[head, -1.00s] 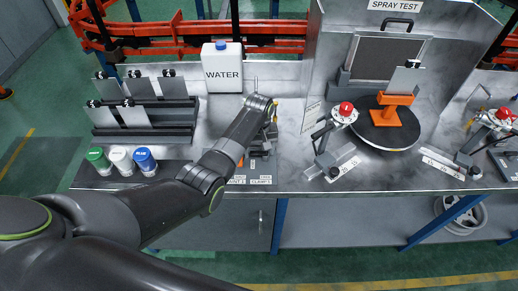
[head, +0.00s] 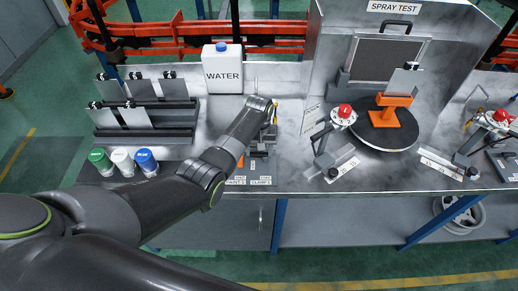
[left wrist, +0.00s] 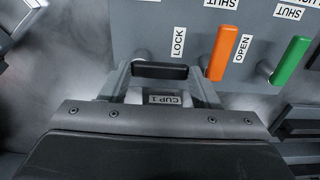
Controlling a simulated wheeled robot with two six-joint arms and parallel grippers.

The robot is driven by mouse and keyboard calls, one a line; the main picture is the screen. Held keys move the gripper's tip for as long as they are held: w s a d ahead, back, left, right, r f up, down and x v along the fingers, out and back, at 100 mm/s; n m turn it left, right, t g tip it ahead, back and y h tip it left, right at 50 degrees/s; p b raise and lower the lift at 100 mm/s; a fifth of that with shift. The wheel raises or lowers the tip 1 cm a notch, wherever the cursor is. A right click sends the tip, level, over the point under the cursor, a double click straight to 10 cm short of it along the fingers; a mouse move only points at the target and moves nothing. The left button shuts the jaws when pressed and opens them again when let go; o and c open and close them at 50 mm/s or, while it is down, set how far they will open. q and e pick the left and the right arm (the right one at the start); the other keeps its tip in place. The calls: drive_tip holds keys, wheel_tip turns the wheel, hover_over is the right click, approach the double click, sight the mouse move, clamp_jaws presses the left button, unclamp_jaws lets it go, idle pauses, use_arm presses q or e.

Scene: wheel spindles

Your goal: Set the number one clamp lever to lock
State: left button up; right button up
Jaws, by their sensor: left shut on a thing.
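In the left wrist view, a black lever handle (left wrist: 160,70) lies crosswise between the fingers of my left gripper (left wrist: 165,80), which is shut on it. The word LOCK (left wrist: 178,42) is printed just above the handle's right end. A label reading CUP 1 (left wrist: 166,100) shows between the fingers, below the handle. My right gripper is not in view.
Beside the handle stand an orange lever (left wrist: 222,52) and a green lever (left wrist: 290,60), close to the right finger. On the bench are a white water jug (head: 222,72), a rack of grey plates (head: 145,115), several paint cups (head: 146,161) and a turntable (head: 390,130) at the right.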

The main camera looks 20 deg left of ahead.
use_arm(q)
drive_tip(key=o, duration=0.7)
wheel_tip(320, 180, up, 13)
drive_tip(key=b, duration=0.2)
wheel_tip(320, 180, up, 4)
drive_tip(key=r+p, duration=0.1)
drive_tip(key=p, duration=0.2)
hover_over(259, 153)
drive_tip(key=shift+s+f, duration=0.1)
drive_tip(key=shift+f, duration=0.15)
drive_tip(key=shift+f, duration=0.1)
